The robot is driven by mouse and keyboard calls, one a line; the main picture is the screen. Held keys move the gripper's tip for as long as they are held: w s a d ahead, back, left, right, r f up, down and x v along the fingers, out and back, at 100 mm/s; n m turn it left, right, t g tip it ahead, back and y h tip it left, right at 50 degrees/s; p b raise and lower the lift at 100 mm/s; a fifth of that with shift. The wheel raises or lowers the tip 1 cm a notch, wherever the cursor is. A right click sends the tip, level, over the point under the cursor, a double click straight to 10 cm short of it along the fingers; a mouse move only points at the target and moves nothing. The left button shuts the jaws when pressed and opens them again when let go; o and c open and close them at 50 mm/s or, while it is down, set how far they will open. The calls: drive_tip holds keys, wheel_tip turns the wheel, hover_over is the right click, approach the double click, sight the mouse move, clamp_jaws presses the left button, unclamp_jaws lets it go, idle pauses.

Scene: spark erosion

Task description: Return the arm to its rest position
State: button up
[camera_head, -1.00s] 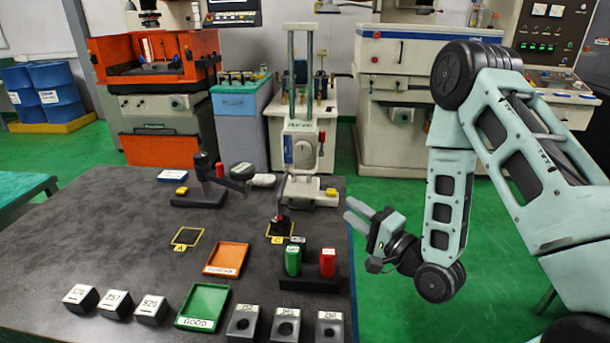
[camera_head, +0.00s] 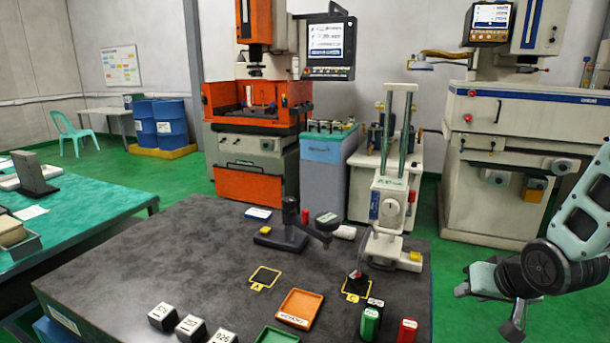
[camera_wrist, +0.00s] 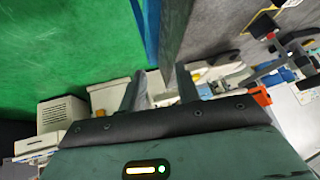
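My arm (camera_head: 575,245) is folded at the right edge of the head view, and part of it is cut off by the frame. My gripper (camera_head: 486,308) hangs beyond the right edge of the dark table (camera_head: 150,265), over the green floor. In the wrist view my gripper (camera_wrist: 160,84) has its two dark fingers apart with nothing held between them. The fingers point past the table edge, with floor on the left.
The table carries a press-like instrument (camera_head: 389,200), a dark stand (camera_head: 290,225), an orange tray (camera_head: 300,309), a green tray (camera_head: 278,336) and several labelled blocks (camera_head: 190,327). Machines line the back wall. Green floor (camera_head: 455,265) is free right of the table.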

drive_tip(key=s+a+r+n+g, duration=0.1)
drive_tip(key=s+r+n+g, duration=0.3)
drive_tip(key=s, duration=0.7)
drive_tip(key=s+a+r+n+g, duration=0.1)
drive_tip(key=s+a+n, duration=0.2)
drive_tip(key=s+a, duration=0.3)
drive_tip(key=s+a+r+n+g, duration=0.1)
drive_tip(key=s+a+n+g, duration=0.1)
drive_tip(key=s+a, duration=0.4)
drive_tip(key=a+n, duration=0.1)
drive_tip(key=a, duration=0.4)
drive_tip(key=shift+s+a+r, duration=0.15)
drive_tip(key=shift+s+r, duration=0.2)
idle(0.3)
